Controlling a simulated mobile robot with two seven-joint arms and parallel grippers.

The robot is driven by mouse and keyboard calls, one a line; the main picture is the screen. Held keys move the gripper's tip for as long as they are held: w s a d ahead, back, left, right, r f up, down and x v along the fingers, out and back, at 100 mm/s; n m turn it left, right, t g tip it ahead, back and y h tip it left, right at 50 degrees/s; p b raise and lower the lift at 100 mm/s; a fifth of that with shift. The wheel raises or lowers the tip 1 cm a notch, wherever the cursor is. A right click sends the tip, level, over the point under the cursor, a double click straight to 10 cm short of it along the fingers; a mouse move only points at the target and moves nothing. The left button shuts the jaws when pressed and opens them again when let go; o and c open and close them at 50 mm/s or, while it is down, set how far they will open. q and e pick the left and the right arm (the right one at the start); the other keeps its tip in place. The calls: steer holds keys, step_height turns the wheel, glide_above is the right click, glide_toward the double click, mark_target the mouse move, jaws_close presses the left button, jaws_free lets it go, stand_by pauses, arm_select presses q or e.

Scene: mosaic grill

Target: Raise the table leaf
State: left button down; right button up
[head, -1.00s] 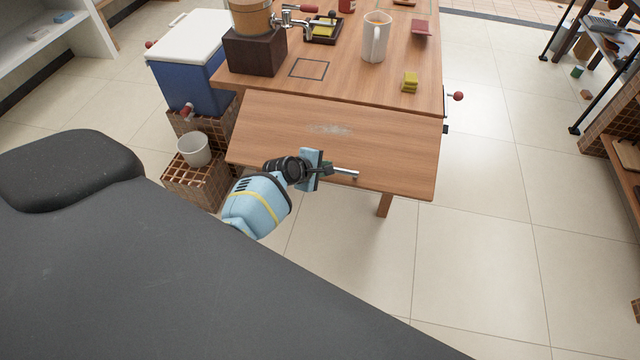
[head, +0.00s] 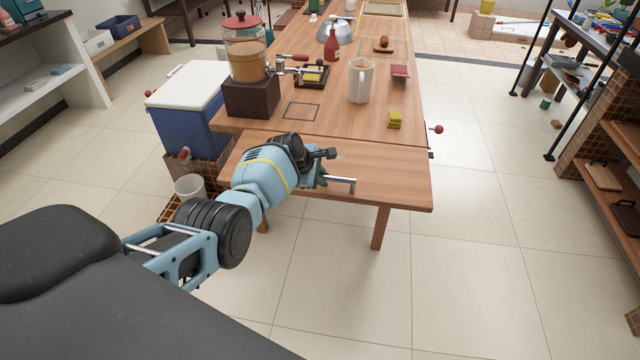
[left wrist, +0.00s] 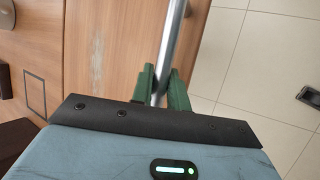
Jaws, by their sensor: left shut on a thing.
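The wooden table leaf (head: 400,185) is at the near end of the table (head: 330,118), along a narrow seam. It looks level or nearly level with the tabletop; I cannot tell exactly. A metal bar handle (head: 345,181) is on its near edge. My left gripper (head: 322,178) is at this handle, partly hidden behind its own wrist. In the left wrist view the green fingers (left wrist: 161,88) are shut on the handle bar (left wrist: 172,45), one on each side, with the leaf (left wrist: 110,50) beyond. My right gripper is not in view.
A red-knobbed lever (head: 438,129) sticks out at the table's right side; another red knob (head: 184,154) is at the left. A cooler (head: 190,100) and a white bucket (head: 190,186) stand left. Floor right is clear.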

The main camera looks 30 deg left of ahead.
arm_select(q)
steer(key=shift+w+a+r, duration=0.1)
steer(key=shift+w+r, duration=0.1)
steer(key=shift+r, duration=0.25)
steer(key=shift+w+a+r, duration=0.1)
steer(key=shift+w+r, duration=0.05)
steer(key=shift+r, duration=0.3)
steer(key=shift+w+r, duration=0.1)
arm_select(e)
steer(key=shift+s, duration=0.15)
arm_select(q)
steer(key=c, duration=1.7)
jaws_free()
steer(key=o, duration=0.3)
steer(key=shift+f, duration=0.2)
steer(key=shift+o, duration=0.2)
steer(key=shift+f, duration=0.1)
steer(key=shift+d, duration=0.1)
